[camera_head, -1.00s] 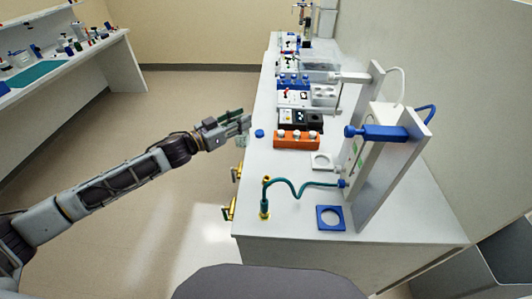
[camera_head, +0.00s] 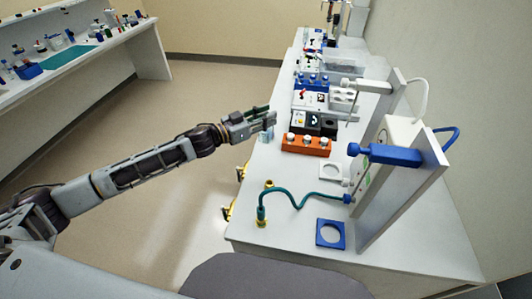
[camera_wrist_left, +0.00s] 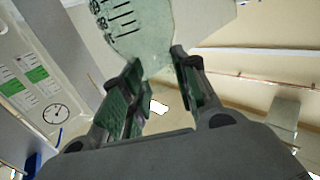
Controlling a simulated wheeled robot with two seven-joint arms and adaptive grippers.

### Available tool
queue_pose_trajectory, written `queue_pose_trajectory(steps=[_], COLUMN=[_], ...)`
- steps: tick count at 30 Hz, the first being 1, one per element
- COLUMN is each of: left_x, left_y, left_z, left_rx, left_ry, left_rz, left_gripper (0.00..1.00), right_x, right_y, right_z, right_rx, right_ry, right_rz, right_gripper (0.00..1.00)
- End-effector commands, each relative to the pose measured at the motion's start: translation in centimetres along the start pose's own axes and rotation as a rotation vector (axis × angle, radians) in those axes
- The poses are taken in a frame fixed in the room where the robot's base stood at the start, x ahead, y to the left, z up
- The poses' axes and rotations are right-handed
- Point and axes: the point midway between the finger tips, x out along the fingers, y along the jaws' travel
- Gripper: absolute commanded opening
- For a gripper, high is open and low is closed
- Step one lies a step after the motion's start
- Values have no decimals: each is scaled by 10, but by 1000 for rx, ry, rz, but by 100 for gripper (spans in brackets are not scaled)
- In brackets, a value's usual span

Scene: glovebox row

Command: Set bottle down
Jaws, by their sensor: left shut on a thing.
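My left gripper (camera_head: 268,116) is over the left edge of the white bench (camera_head: 285,232), near the orange rack. It is shut on a small clear bottle (camera_head: 267,136), which shows just below the fingers. In the left wrist view, the pale green, see-through bottle (camera_wrist_left: 150,25) with dark graduation marks sits at the tips of the two fingers (camera_wrist_left: 158,82). Whether its base touches the bench top cannot be told. My right gripper is not in view.
The orange rack (camera_head: 306,146) with white-capped vials stands just right of the gripper. A teal hose (camera_head: 295,203), a blue square ring (camera_head: 330,233) and a stand with a blue cylinder (camera_head: 385,154) are nearer. Dark and white boxes stand behind.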

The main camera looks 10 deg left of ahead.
Motion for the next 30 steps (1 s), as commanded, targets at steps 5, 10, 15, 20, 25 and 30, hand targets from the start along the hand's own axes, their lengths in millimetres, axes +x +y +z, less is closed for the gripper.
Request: queue_pose_trajectory(steps=[5, 10, 15, 20, 25, 30], left_x=[0, 0, 0, 0, 0, 0], left_y=[0, 0, 0, 0, 0, 0], left_z=[12, 32, 50, 60, 61, 61], left_rx=[-2, -4, -2, -1, 0, 0], left_ry=[0, -1, 0, 0, 1, 1], left_rz=[0, 0, -1, 0, 0, 0], left_gripper=[0, 0, 0, 0, 0, 0], right_x=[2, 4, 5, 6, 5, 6], right_y=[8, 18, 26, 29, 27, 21], right_z=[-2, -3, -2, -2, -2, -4], right_rx=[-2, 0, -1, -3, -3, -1], right_ry=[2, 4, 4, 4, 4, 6], right_rz=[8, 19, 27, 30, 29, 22], right_gripper=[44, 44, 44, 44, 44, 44])
